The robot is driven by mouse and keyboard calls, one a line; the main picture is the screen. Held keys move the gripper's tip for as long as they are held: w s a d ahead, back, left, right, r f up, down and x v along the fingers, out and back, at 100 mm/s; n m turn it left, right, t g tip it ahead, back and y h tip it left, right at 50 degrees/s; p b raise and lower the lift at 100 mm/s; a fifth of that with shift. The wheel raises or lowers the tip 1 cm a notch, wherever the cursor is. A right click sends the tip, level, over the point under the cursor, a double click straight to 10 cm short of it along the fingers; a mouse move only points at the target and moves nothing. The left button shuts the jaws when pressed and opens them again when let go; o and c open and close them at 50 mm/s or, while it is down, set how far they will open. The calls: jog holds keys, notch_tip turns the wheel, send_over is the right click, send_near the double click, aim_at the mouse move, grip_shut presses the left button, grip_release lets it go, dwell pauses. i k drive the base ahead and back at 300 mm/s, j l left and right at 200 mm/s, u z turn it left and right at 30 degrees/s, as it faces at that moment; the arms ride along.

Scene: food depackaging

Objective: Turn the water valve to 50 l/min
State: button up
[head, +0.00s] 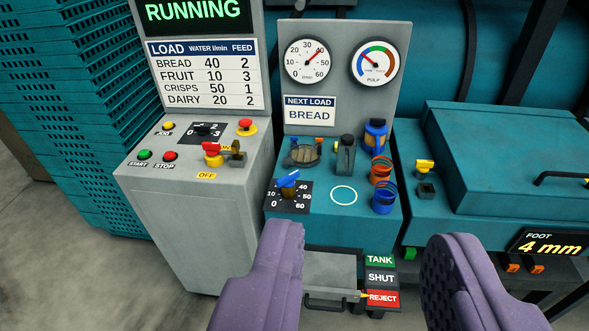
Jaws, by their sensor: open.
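The water valve (288,181) is a blue handle on a black dial plate marked 0 to 60, on the front left of the teal machine top. Its white-tipped end points up and right, towards the 40 mark. The water gauge (307,61) on the grey panel above has a red needle pointing up and right, near 40. My gripper (365,240) is open and empty, with purple fingers wide apart. Its left finger stands just below the valve in the picture, and the valve is not between the fingers.
The control cabinet (195,215) on the left carries buttons, knobs and a RUNNING display. Blue and orange coiled rings (382,198), a grey block (345,155) and a round mesh (303,154) are near the valve. A teal lidded machine (510,150) stands right.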

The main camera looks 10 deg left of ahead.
aim_at(288, 182)
jog(key=i+l, duration=0.1)
jog(key=i, duration=0.4)
jog(key=i+l, duration=0.1)
jog(key=i, duration=0.4)
jog(key=i+l, duration=0.1)
jog(key=i, duration=0.4)
jog(key=j+u, duration=0.05)
